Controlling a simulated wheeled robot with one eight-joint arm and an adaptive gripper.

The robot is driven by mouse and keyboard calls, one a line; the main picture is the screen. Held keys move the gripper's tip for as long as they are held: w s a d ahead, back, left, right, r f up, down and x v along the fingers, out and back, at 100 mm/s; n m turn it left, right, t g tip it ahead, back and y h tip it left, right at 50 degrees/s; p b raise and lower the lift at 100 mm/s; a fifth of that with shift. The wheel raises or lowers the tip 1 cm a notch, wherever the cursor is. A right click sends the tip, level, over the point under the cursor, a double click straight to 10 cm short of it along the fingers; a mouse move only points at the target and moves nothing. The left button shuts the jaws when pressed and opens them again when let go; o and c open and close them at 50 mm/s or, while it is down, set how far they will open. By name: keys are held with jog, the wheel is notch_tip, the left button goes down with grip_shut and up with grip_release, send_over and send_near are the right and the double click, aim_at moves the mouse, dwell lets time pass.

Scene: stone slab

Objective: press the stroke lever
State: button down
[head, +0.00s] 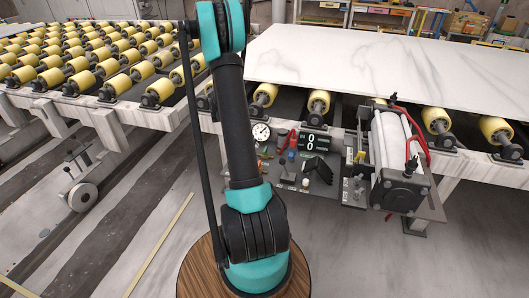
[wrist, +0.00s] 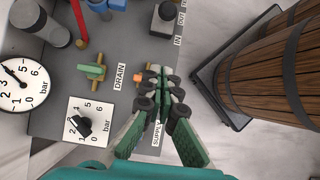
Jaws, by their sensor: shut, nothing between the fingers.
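In the wrist view, a black-knobbed control (wrist: 165,14) stands at the top of the grey panel, beside labels reading IN and OUT; it looks like the stroke lever, and its top is cut by the frame edge. My gripper (wrist: 165,84) is shut and empty over the panel's right edge, by the SUPPLY label. It is below the black-knobbed control in the picture and apart from it. In the head view the panel (head: 272,170) hangs under the roller table; my gripper cannot be made out there, and the lever is too small to tell.
In the wrist view, a green DRAIN valve handle (wrist: 92,71), a black regulator knob (wrist: 80,124) and a pressure gauge (wrist: 22,84) lie left of my gripper. In the head view, a counter (head: 314,142) and a cylinder unit (head: 394,160) sit below the marble slab (head: 370,65).

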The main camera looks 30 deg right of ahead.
aim_at(285, 167)
jog(key=s+d+f, duration=0.6)
jog(key=s, duration=0.1)
jog(key=shift+f, duration=0.2)
dwell(0.4)
